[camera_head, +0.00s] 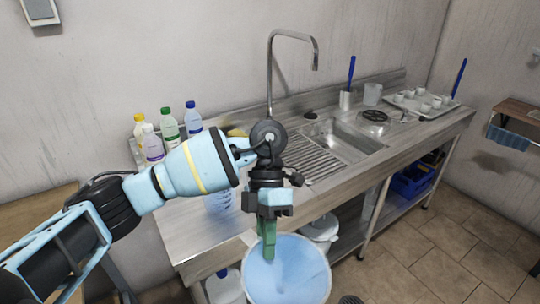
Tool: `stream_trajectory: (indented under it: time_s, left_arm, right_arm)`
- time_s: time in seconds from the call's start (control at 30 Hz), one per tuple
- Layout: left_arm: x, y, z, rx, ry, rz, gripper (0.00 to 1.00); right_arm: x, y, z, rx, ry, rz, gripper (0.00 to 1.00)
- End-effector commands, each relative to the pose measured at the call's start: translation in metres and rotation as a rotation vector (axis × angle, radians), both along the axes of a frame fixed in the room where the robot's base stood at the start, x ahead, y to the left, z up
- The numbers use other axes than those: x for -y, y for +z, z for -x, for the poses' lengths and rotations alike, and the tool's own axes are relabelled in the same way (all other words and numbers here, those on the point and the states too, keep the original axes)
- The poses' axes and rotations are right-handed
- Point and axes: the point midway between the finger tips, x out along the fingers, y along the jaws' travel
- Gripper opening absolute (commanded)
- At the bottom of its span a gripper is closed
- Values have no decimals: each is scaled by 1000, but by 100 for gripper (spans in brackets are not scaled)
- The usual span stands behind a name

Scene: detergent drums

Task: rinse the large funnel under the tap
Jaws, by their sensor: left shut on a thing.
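The large funnel (292,279) is a wide, light blue bowl shape with a pale rim, at the bottom centre. My left gripper (268,250) points down with its green fingers shut on the funnel at the far side of its rim. The funnel is in front of the counter's near edge, away from the sink. Its lower part is cut off by the frame. The tap (270,75) is a tall, bent metal pipe behind the sink basin (345,139), with its outlet over the counter. No water shows at it. My right gripper is not in view.
Several bottles (170,130) stand at the counter's back left. A ribbed drainboard (306,158) lies left of the basin. A metal cup with a blue-handled brush (346,97), a clear jug (372,94) and a tray of small cups (447,110) are to the right.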

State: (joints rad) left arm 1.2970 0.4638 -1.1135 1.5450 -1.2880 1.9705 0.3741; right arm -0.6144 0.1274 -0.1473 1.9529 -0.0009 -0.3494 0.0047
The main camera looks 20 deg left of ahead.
Motion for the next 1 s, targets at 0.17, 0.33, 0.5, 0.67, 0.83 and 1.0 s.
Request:
stream_trajectory:
  time_s: [0.17, 0.33, 0.5, 0.67, 0.83, 1.0]
  left_arm:
    - [2, -8, 4, 5, -374, -7, 0]
    - [-5, -17, 7, 4, -731, -8, 0]
    - [-22, -29, 7, -1, -1119, -6, 0]
    - [-47, -37, 2, -1, -1508, -9, 0]
    - [-76, -44, 0, -2, -1911, -3, 0]
    - [-92, -47, 1, -2, -2160, 0, 0]
  right_arm:
    - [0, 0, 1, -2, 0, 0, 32]
    - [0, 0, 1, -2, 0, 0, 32]
    - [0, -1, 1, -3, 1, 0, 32]
    - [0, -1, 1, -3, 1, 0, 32]
    - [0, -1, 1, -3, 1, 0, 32]
    - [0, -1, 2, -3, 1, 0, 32]
